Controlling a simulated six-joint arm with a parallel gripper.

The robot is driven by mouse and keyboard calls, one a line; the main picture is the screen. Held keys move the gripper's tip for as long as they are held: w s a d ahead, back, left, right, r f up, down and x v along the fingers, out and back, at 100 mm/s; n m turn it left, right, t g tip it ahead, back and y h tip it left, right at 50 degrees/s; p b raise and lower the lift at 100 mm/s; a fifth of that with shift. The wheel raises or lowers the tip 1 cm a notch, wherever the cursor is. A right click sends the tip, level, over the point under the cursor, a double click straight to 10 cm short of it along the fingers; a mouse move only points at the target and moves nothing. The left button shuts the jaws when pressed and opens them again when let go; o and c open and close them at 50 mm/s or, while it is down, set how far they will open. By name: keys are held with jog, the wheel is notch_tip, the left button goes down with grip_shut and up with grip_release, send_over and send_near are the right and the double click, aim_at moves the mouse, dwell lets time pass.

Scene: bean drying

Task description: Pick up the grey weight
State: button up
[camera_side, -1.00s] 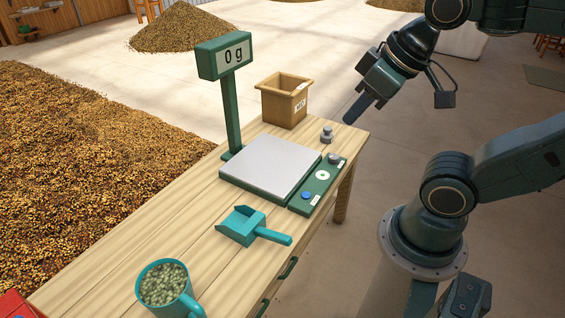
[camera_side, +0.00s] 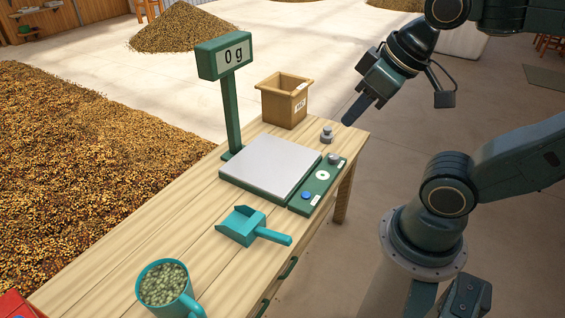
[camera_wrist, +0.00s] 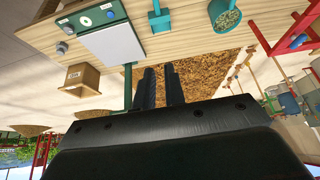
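The grey weight (camera_side: 327,134) is a small knobbed cylinder standing upright on the wooden table, near the table's back right corner. It also shows at the upper left of the wrist view (camera_wrist: 62,48). My gripper (camera_side: 348,119) is in the air to the right of and above the weight, apart from it. In the wrist view, a gap shows between the two dark fingers of my gripper (camera_wrist: 161,68), and nothing is between them. A similar grey knob-like piece (camera_side: 335,158) sits on the green control panel.
A teal scoop (camera_side: 242,226) and a teal mug of beans (camera_side: 178,306) are in front. The table (camera_side: 120,262) has bare wood around the weight.

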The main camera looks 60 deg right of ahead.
jog(key=o, duration=1)
jog(key=w+d+f+m+h, duration=0.1)
jog(key=w+d+m, duration=0.1)
jog(key=w+d, duration=0.75)
jog(key=w+d+f+m+h, duration=0.15)
jog(key=w+d, duration=0.45)
jog(key=w, duration=0.7)
jog(key=w+d+f+m+h, duration=0.1)
jog(key=w+d+f+m, duration=0.3)
jog(key=d, duration=0.5)
jog(key=w+d+f+h, duration=0.2)
jog(key=d+f, duration=1.2)
jog(key=d, duration=0.1)
jog(key=s+d+f+m+h, duration=0.1)
jog(key=s+d+f, duration=0.2)
jog(key=d+f, duration=0.3)
jog(key=s+d+f+m, duration=0.2)
jog(key=d+f, duration=0.4)
jog(key=f, duration=0.4)
jog(key=shift+s+d+h, duration=0.2)
jog(key=shift+s+h, duration=0.15)
jog(key=shift+s, duration=0.55)
